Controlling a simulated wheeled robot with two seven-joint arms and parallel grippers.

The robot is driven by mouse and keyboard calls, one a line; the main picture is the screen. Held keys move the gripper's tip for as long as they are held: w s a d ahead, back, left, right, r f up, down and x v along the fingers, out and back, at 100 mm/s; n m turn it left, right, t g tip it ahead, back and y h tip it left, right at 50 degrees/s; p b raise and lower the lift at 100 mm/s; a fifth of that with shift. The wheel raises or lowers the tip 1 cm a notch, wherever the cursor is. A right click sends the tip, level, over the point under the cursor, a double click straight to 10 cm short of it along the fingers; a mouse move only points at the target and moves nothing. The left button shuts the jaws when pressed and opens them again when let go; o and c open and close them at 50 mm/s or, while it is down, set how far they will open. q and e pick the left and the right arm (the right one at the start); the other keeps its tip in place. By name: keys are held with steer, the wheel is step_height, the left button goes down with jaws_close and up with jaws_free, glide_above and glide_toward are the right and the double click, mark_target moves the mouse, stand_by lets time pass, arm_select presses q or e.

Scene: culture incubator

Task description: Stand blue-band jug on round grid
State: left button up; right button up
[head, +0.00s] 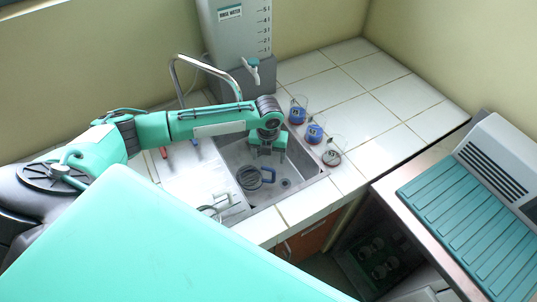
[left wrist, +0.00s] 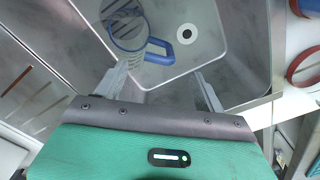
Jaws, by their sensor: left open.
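A clear jug with a blue band (left wrist: 128,42) and a blue handle (left wrist: 160,50) is in the sink in the left wrist view. Its blue handle also shows in the head view (head: 268,174), beside dark rings. Thin lines show through or under the jug. My left gripper (head: 267,153) is over the sink, pointing down, open and empty. In the left wrist view its fingers (left wrist: 163,84) are apart, with the handle beyond them. My right gripper is not in view.
The metal sink (head: 238,155) has a drain (head: 285,183). A curved tap (head: 177,72) and a rinse water tank (head: 238,35) stand behind. Several small blue or red-rimmed vessels (head: 314,133) line the counter right of the sink. The tiled counter (head: 385,105) beyond is clear.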

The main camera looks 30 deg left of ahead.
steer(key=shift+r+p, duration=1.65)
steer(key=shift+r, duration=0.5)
